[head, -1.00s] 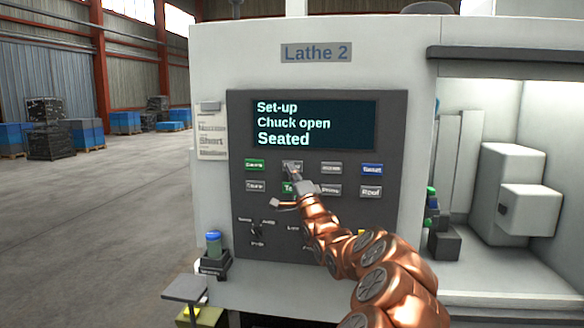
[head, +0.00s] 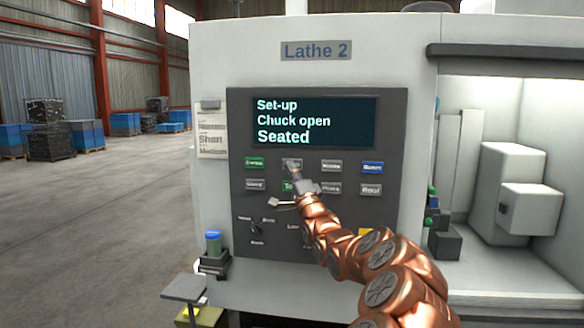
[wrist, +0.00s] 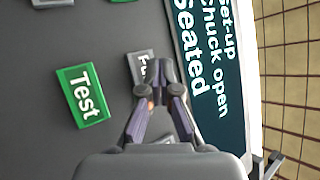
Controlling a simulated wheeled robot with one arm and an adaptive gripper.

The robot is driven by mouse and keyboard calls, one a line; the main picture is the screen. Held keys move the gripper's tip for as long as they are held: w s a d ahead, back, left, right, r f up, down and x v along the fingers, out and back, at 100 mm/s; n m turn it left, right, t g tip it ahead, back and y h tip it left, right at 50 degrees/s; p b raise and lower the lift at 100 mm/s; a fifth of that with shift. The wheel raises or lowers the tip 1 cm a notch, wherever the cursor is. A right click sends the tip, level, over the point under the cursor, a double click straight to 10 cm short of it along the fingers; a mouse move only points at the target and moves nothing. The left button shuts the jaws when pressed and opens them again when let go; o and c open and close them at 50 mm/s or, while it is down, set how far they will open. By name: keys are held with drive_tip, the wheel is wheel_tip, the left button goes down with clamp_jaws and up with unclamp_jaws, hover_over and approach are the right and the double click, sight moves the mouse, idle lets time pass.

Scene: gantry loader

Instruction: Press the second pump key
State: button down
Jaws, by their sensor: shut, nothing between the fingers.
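The control panel (head: 360,235) of Lathe 2 carries two rows of keys below a dark screen (head: 350,125) reading "Set-up, Chuck open, Seated". My gripper (head: 293,172) is shut and empty, with its tips at the grey key (head: 291,162) second from left in the top row. In the wrist view the shut fingertips (wrist: 167,70) overlap this grey key (wrist: 139,68) and hide most of its label, so I cannot read the whole word. I cannot tell whether the tips touch it. The green Test key (wrist: 83,95) lies beside it, partly hidden in the head view (head: 288,186).
Other keys surround it: a green key (head: 254,162), a grey key (head: 331,166) and a blue key (head: 372,168). Selector knobs (head: 256,228) sit below. A blue-topped post (head: 213,241) stands at lower left. The lathe's open bay (head: 505,260) is at right.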

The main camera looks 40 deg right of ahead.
drive_tip(key=shift+a, duration=0.1)
drive_tip(key=s+a+b, duration=0.1)
drive_tip(key=a+b, duration=0.1)
drive_tip(key=s+a+b, duration=0.1)
drive_tip(key=a+b, duration=0.1)
drive_tip(key=shift+s, duration=0.4)
idle(0.8)
